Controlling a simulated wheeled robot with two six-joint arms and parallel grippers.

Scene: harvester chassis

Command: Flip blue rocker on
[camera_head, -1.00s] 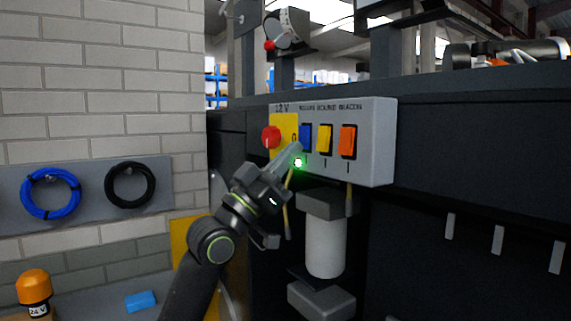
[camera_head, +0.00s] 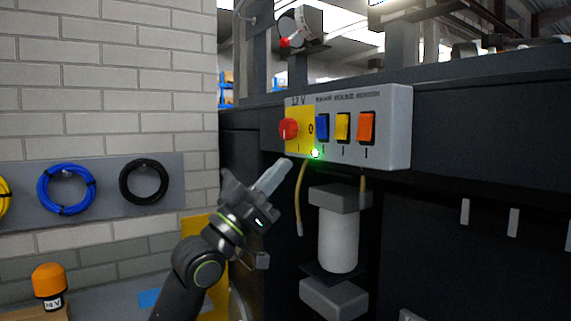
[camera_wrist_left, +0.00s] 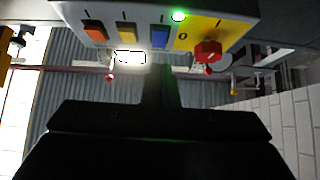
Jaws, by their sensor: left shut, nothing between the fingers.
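The blue rocker (camera_head: 322,127) sits on the grey switch box (camera_head: 400,128), between the red knob and the yellow rocker. It also shows in the left wrist view (camera_wrist_left: 160,36). A green light (camera_head: 315,153) glows just below it on the panel. My left gripper (camera_head: 284,164) is shut and empty, below and left of the blue rocker and apart from it. In the left wrist view my shut fingers (camera_wrist_left: 158,80) point toward the panel below the rocker. My right gripper is in neither view.
A yellow rocker (camera_head: 343,127), an orange rocker (camera_head: 366,127) and a red knob (camera_head: 289,128) are on the same box. Cables hang below it, above a white cylinder (camera_head: 338,238). Cable coils (camera_head: 66,190) hang on the left wall. An orange beacon (camera_head: 49,284) stands at lower left.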

